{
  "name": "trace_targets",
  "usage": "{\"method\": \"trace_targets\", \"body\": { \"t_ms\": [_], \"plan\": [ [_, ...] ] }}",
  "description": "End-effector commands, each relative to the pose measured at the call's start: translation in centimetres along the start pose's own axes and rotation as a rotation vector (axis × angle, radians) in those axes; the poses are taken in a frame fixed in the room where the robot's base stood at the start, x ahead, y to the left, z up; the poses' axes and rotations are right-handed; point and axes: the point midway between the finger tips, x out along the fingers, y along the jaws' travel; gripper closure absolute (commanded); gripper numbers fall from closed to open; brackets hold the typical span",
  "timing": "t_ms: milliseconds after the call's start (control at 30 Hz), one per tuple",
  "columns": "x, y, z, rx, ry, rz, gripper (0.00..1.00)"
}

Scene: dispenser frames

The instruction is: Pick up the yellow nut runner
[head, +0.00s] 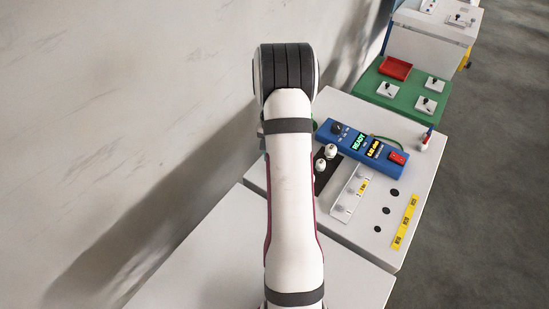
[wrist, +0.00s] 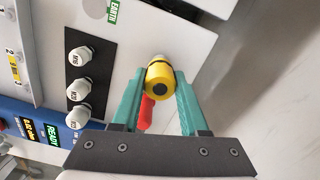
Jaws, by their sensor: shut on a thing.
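The yellow nut runner (wrist: 159,79) shows in the wrist view as a short yellow body with a dark round end. My gripper (wrist: 159,74) has teal fingers, shut on the nut runner from both sides. A red piece (wrist: 146,113) shows just below it between the fingers; I cannot tell whether it is part of the nut runner. A pale tip shows at the nut runner's far end, over the white panel. In the head view my arm hides both the gripper and the nut runner.
A black strip with white numbered sockets (wrist: 79,88) lies left of the gripper. A blue controller (head: 360,147) reads READY on the white station. A yellow label strip (head: 404,222) lies near its right edge. A green station (head: 413,92) with a red tray (head: 396,68) stands beyond.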

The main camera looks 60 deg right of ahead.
Motion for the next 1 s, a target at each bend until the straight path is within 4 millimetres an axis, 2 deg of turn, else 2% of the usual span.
{"method": "trace_targets", "body": {
  "t_ms": [233,600,700,833,1000],
  "plan": [
    [-4.0,0.0,-0.1,0.0,0.006,-0.001,1.0],
    [-8.9,8.7,1.2,0.004,0.003,0.001,1.0],
    [-9.9,10.3,1.4,0.003,0.003,0.001,1.0],
    [-10.2,12.5,1.9,0.003,0.0,0.001,1.0],
    [-8.7,17.6,3.7,0.005,-0.003,0.001,1.0]
  ]
}}
